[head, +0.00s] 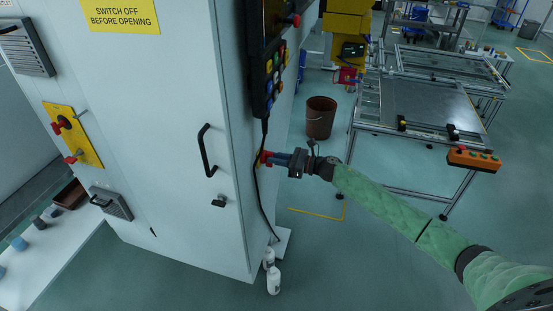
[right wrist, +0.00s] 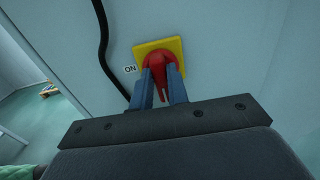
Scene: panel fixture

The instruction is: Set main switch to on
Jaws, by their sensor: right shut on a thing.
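The main switch is a red rotary handle on a yellow square plate on the side of the grey cabinet. In the right wrist view the red handle (right wrist: 160,70) sits between my right gripper's (right wrist: 162,88) two fingers, and its narrow tip points down toward the gripper. An "ON" label (right wrist: 130,69) is left of the yellow plate (right wrist: 174,46). In the head view the red switch (head: 265,157) is small and partly hidden by my right gripper (head: 275,158), which reaches it from the right and is shut on it. My left gripper is out of view.
A black cable (head: 262,190) hangs beside the switch from the button panel (head: 270,72). The cabinet door (head: 165,110) has a black handle (head: 208,150). White bottles (head: 273,280) stand on the floor below. A brown bucket (head: 320,118) and a metal-framed table (head: 430,105) stand behind.

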